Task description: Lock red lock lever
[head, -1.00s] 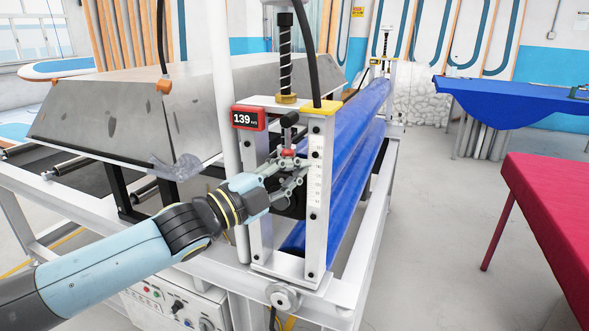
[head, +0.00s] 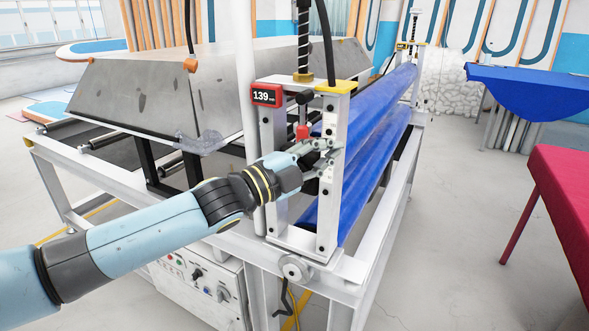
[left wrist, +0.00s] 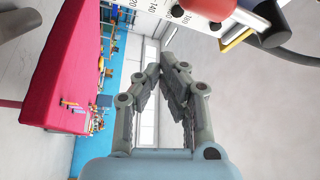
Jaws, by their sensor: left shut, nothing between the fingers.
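The red lock lever (head: 302,132) shows as a small red block inside the upright metal end frame (head: 331,190), below the red 139 display. In the left wrist view, a red part (left wrist: 210,8) with a metal rod sits at the top edge beside a numbered scale; I cannot tell how it is turned. My left gripper (head: 332,150) is shut and empty. Its fingers are just below and to the right of the lever, at the frame's right post. In the left wrist view its fingertips (left wrist: 168,62) meet below the red part, apart from it. My right gripper is not in view.
Blue rolls of material (head: 370,120) run back from the end frame. A grey foam-like block (head: 215,95) rests on the machine bed at the left. A red table (head: 565,200) stands at the right, with a blue-covered table (head: 535,90) behind. The floor between is clear.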

